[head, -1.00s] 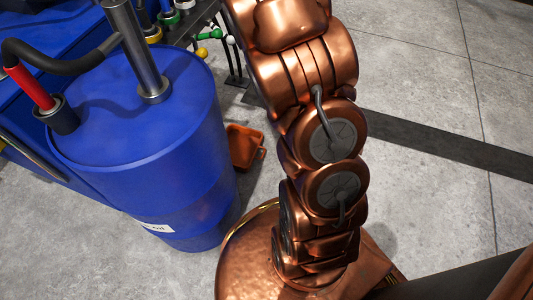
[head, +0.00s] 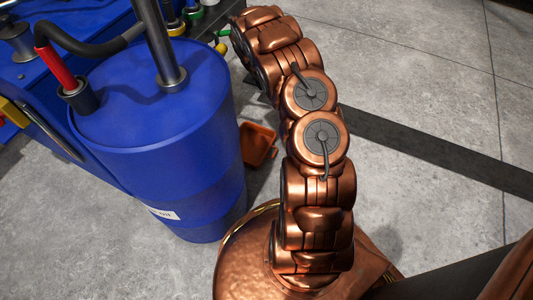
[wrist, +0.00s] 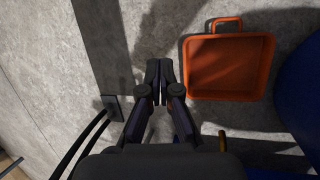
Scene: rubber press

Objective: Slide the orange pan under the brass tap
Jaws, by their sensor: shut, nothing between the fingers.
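My gripper is hidden in the head view. A small brass-coloured piece (wrist: 222,140) shows below the pan in the wrist view. I cannot tell for certain whether it is the brass tap.
The blue drum (head: 160,110) stands left of the pan, with a pipe and a red-handled hose on top. Bare concrete (head: 420,75) lies to the right.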

